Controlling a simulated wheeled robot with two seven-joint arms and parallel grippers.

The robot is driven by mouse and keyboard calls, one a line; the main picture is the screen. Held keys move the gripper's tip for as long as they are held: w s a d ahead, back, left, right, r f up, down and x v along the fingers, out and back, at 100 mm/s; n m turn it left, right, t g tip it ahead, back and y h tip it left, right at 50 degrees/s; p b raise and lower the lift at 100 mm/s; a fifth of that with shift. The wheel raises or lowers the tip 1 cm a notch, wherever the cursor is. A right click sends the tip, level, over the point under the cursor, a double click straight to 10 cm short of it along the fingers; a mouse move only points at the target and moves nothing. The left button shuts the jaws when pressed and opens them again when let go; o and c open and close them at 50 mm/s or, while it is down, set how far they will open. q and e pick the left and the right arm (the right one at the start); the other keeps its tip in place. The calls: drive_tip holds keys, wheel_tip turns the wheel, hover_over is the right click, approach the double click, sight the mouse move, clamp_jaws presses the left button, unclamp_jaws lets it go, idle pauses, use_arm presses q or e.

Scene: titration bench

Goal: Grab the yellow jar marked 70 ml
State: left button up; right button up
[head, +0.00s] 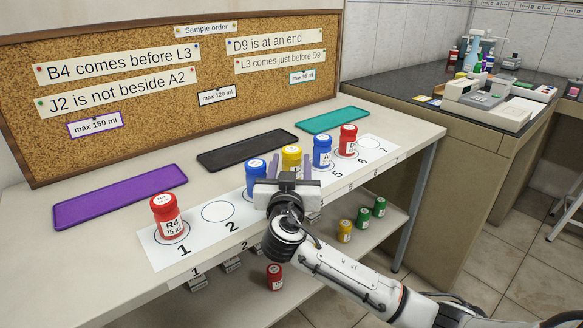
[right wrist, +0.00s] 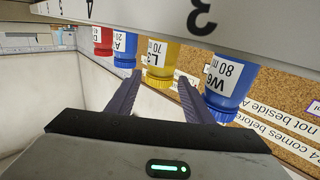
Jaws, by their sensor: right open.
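The yellow jar (head: 291,153) stands upright on the numbered strip between two blue jars, in the head view. In the right wrist view, which is upside down, its label on the yellow jar (right wrist: 163,58) reads L3 and 70 ml. My right gripper (head: 290,166) is open in front of it, its two fingers pointing at the row. In the right wrist view the jar shows between and beyond the fingertips of the right gripper (right wrist: 159,77), with nothing held. The gripper hides the jar's lower part in the head view. My left gripper is not in view.
A blue jar (right wrist: 229,88) marked W6, 80 ml, stands close on one side, another blue jar (head: 322,150) on the other. Red jars (head: 168,216) and (head: 348,140) stand farther along. Spots 2 and 7 are empty. Purple (head: 120,196), black and teal trays lie behind.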

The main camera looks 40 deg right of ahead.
sight(291, 158)
drive_tip(key=x, duration=0.4)
drive_tip(key=shift+w+d, duration=0.2)
drive_tip(key=shift+c, duration=0.4)
drive_tip(key=c, duration=0.8)
drive_tip(key=shift+o, duration=0.2)
drive_tip(key=shift+r, duration=0.15)
